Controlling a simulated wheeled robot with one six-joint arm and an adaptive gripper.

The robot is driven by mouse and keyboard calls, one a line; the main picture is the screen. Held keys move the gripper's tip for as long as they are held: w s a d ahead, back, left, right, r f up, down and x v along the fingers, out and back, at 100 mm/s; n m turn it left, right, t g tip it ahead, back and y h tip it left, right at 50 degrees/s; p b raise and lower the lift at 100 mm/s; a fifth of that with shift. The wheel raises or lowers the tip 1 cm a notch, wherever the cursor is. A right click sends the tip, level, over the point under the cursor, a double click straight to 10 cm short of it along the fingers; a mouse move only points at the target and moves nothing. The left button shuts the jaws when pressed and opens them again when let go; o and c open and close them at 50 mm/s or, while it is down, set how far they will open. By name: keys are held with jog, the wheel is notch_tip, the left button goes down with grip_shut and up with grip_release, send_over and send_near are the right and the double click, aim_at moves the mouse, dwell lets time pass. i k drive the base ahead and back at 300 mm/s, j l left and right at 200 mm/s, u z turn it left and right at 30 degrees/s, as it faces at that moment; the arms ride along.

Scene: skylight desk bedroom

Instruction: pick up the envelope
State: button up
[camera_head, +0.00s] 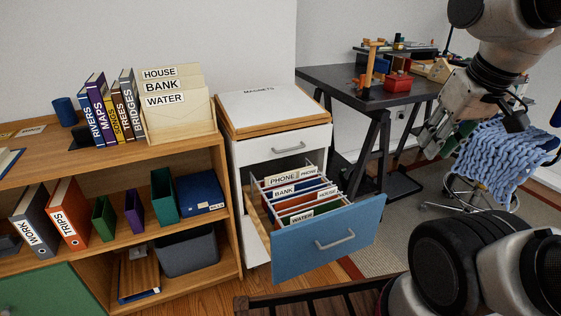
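I cannot pick out an envelope with certainty. A small flat white piece with dark marks (31,130) lies on the shelf top at the far left; it is too small to identify. The open blue-fronted drawer (335,238) holds several hanging folders with labels such as PHONE, BANK and WATER. A pale piece marked PHONE (308,173) shows at the back right of the drawer. My gripper (430,140) is at the upper right, in front of the dark desk's right side, well away from the shelf top. Its fingers are seen side-on, and their opening is unclear.
A wooden shelf (180,148) at left carries books, a sorter labelled HOUSE, BANK, WATER (178,108), binders and boxes. The drawer juts out from the white cabinet (252,151). A dark desk (335,78) with toys and a stool with a blue knit cover (505,155) stand right.

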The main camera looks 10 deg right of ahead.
aim_at(165, 110)
jog(key=i+j, duration=0.1)
jog(key=j, duration=0.3)
jog(key=j+u, duration=0.1)
jog(key=j, duration=0.3)
jog(key=i+j, duration=0.15)
jog(key=j, duration=0.25)
jog(key=i+j+u, duration=0.15)
jog(key=i+j, duration=0.15)
jog(key=j, duration=0.15)
jog(key=i+j+u, duration=0.1)
jog(key=i+j, duration=0.25)
jog(key=i+u, duration=0.1)
jog(key=i, duration=0.3)
